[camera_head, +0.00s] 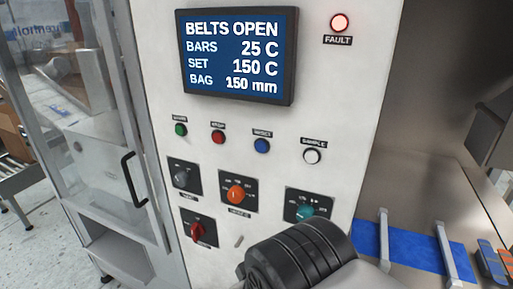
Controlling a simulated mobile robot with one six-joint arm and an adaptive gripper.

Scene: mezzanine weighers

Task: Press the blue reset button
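The blue reset button (262,146) sits on the white control panel (330,70), in the row of buttons below the display. A small dark label is above it, its text hard to read. My arm shows at the bottom centre, below the panel's knobs and apart from the blue button. My gripper's fingers are not in the picture.
A display (238,55) reads "BELTS OPEN". A red FAULT lamp (340,23) is lit. Below the buttons are a grey knob (181,178), an orange knob (236,193), a teal knob (305,211) and a red switch (197,231). A glass door with a black handle (134,180) stands left.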

